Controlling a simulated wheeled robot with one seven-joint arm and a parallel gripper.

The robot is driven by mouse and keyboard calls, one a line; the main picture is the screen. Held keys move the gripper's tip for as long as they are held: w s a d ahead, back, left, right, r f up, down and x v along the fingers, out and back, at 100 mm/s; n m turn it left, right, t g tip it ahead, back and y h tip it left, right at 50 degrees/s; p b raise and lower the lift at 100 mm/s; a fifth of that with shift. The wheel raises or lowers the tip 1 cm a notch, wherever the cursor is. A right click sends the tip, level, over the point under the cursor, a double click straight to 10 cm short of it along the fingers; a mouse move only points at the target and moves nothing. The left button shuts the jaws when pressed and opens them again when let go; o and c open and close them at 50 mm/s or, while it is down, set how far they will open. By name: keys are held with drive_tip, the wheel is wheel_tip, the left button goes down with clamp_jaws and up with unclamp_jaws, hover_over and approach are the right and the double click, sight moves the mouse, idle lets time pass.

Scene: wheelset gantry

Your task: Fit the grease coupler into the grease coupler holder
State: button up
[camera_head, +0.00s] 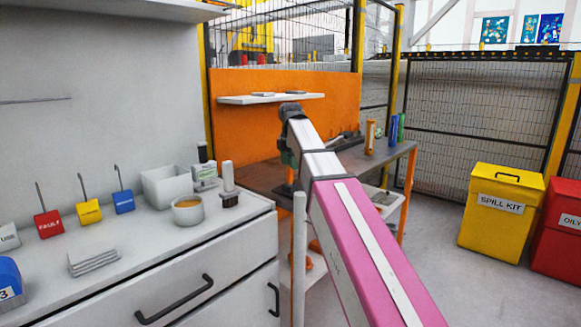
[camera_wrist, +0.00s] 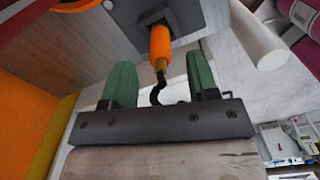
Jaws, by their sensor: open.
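My gripper (camera_wrist: 161,70) is open in the wrist view, with one green finger on each side of an orange cylinder (camera_wrist: 160,45). The cylinder has a brass-coloured neck and a black curved end; it looks like the grease coupler. Its far end meets a dark grey block (camera_wrist: 188,14), which may be the holder; I cannot tell how they join. Gaps show between the cylinder and both fingers. In the head view a green part of my gripper (camera_head: 289,158) shows at the workbench's left end, mostly behind my arm.
The workbench (camera_head: 390,160) carries bottles and dark tools at its right. A white counter (camera_head: 110,235) with a bin (camera_head: 166,186), bowl (camera_head: 188,210) and tags stands at left. A pale upright post (camera_head: 299,240) is close to my arm. Floor is free before the yellow spill kit (camera_head: 500,210).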

wheel_tip(320, 180, up, 9)
idle(0.3)
